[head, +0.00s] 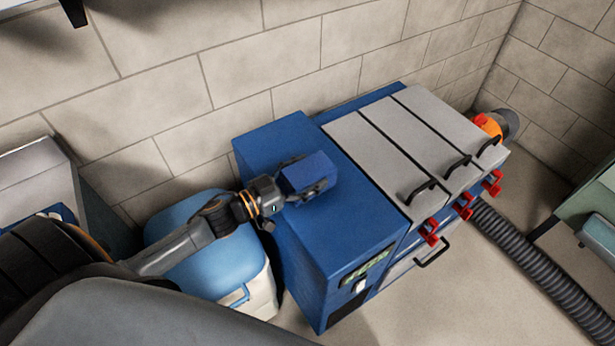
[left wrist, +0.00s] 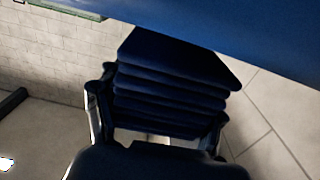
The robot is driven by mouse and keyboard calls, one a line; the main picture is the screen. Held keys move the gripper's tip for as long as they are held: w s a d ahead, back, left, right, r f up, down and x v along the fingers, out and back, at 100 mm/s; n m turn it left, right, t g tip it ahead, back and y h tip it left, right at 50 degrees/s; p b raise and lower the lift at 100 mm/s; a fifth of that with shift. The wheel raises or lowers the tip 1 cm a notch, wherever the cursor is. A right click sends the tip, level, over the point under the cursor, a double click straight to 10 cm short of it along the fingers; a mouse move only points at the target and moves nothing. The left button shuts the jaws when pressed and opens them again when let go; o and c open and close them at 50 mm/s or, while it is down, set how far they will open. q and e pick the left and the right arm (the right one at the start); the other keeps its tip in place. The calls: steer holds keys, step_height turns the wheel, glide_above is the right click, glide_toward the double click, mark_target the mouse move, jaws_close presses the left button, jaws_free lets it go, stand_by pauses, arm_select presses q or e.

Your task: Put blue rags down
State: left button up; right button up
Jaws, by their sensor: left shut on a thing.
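A folded stack of blue rags (head: 308,171) is held in my left gripper (head: 314,190). The gripper is at the left end of the big blue machine (head: 345,230), with the rags over its flat blue top in the head view. I cannot tell whether the rags touch that top. In the left wrist view the stack (left wrist: 170,88) shows as several dark blue layers between the two fingers, and the gripper is shut on it. A blue surface crosses the top of that view. My right gripper is not in view.
The machine has grey lids (head: 430,115) with black handles and red latches (head: 463,205). A light-blue-lidded cooler (head: 205,260) stands left of it, under my arm. A ribbed grey hose (head: 530,260) runs along the floor at right. A block wall (head: 230,60) is behind.

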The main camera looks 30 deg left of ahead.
arm_select(q)
steer(key=shift+f, duration=0.7)
steer(key=shift+f, duration=0.2)
steer(key=o, duration=1.4)
steer(key=shift+c, duration=0.2)
steer(key=shift+r, duration=0.15)
